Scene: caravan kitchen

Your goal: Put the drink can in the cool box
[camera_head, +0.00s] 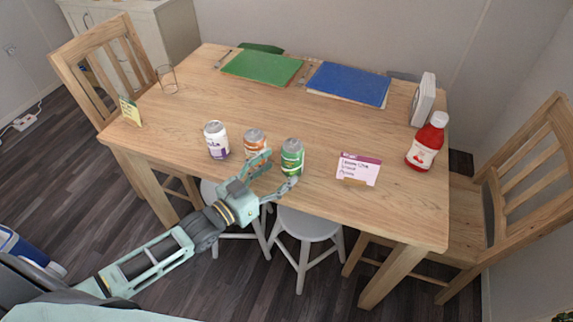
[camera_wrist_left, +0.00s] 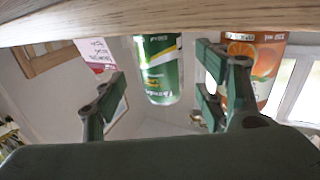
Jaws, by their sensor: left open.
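Three drink cans stand upright in a row near the table's front edge: a white and purple can (camera_head: 216,140), an orange can (camera_head: 255,142) and a green can (camera_head: 292,157). My left gripper (camera_head: 279,173) is open and empty at the front edge, close to the green can. In the left wrist view, which is upside down, the green can (camera_wrist_left: 159,68) shows between the two fingers, beyond their tips. The orange can (camera_wrist_left: 262,60) is partly hidden behind the right-hand finger. A blue and white box, seemingly the cool box (camera_head: 22,248), is partly cut off on the floor at lower left.
The wooden table (camera_head: 330,118) also bears a glass (camera_head: 167,80), a small card (camera_head: 131,111), a pink and white sign (camera_head: 359,169), a red bottle (camera_head: 427,143), a white box (camera_head: 423,100), and green (camera_head: 262,67) and blue mats (camera_head: 348,84). Chairs and stools stand around it.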

